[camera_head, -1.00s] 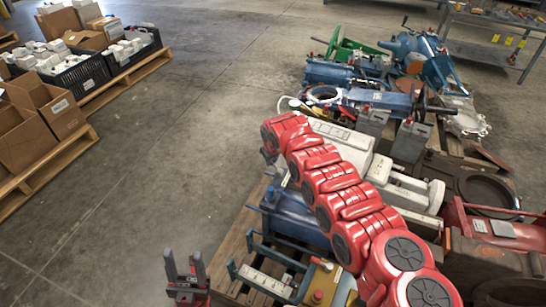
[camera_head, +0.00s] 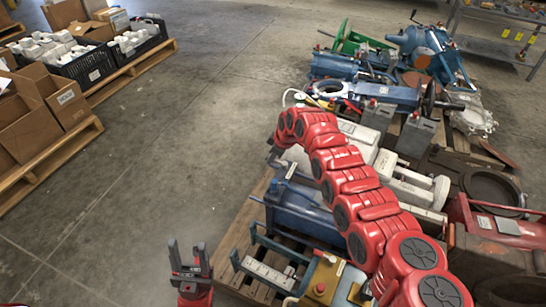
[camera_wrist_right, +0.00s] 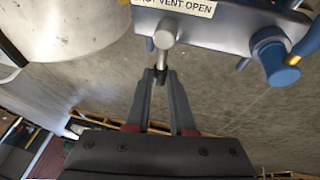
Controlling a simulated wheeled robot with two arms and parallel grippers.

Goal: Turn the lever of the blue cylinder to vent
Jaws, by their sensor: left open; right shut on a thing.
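The blue cylinder (camera_head: 303,212) lies on the wooden pallet, partly behind my right arm in the head view. In the right wrist view its blue body (camera_wrist_right: 235,32) carries a white label (camera_wrist_right: 185,6) whose visible part reads "VENT OPEN". A short grey lever (camera_wrist_right: 164,38) with a rounded end hangs below the label. My right gripper (camera_wrist_right: 161,76) is shut on the lever's lower end. In the head view that gripper is mostly hidden by my arm. My left gripper (camera_head: 188,258) is open and empty, above bare floor left of the pallet.
A yellow box with a red button (camera_head: 322,285) sits at the pallet's near end. Grey blocks, white parts and other blue machines (camera_head: 340,66) crowd the pallets behind. Cardboard boxes (camera_head: 62,95) stand on pallets at far left. The floor between is clear.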

